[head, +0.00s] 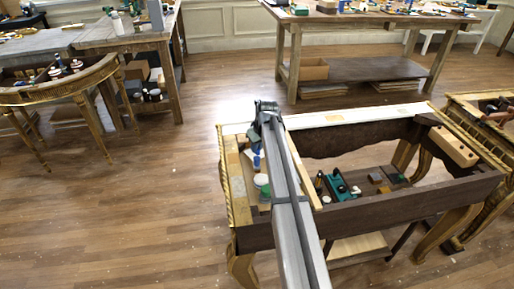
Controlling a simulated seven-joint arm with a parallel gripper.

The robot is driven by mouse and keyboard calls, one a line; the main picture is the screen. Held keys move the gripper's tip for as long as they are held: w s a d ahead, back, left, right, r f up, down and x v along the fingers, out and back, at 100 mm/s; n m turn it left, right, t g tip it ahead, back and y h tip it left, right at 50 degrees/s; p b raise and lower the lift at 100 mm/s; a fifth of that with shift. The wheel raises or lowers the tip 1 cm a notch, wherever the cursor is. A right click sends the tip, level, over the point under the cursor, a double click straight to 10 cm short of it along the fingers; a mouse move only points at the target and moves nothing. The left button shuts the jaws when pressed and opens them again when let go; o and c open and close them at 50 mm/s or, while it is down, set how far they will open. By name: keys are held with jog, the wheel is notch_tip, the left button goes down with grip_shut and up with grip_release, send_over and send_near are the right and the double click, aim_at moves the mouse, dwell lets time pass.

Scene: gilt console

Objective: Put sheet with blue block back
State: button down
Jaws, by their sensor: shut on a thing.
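My gripper (266,148) is over the left end of the gilt console (410,208), pointing down and small in the view. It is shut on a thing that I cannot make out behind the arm. A small blue item (256,161) shows just left of and below the gripper. I cannot tell whether it is the blue block or whether the gripper touches it. Tan sheet-like patches (234,160) lie on the console's left end. I cannot tell which one is the sheet.
My arm hides part of the console's left side. White and green-topped jars (261,181) stand close by. The open frame holds a teal tool (338,184) and small blocks (375,178). A wooden block (453,146) sits at the right end. Workbenches stand behind; the floor at left is clear.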

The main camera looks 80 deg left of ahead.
jog(key=shift+f, duration=0.4)
jog(key=shift+f, duration=0.1)
jog(key=c, duration=1.1)
grip_release()
jog(key=v, duration=1.2)
